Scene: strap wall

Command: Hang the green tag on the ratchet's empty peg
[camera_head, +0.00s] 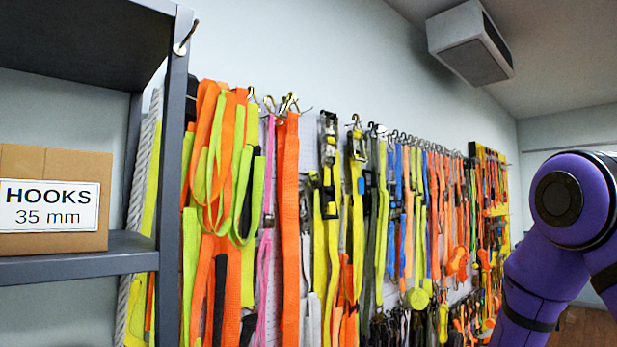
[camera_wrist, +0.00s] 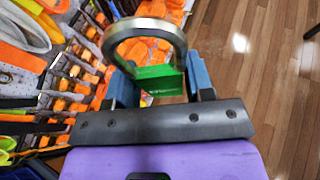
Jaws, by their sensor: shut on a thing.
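In the wrist view, my gripper (camera_wrist: 160,80) has its two blue fingers closed on the green tag (camera_wrist: 158,71). A thick grey metal ring (camera_wrist: 180,38) arches above the tag; I cannot tell exactly how it joins the tag. In the head view, dark ratchet buckles hang among the straps, one at the upper middle (camera_head: 328,135). Which peg there is empty is too small to tell. The gripper and tag are outside the head view, where only my purple arm shows at the right.
A wall of orange, yellow and green straps (camera_head: 288,215) runs back to the right. A grey shelf (camera_head: 80,265) with a cardboard box (camera_head: 90,165) labelled HOOKS 35 mm stands at the left. In the wrist view, open wooden floor (camera_wrist: 275,100) lies right of the straps.

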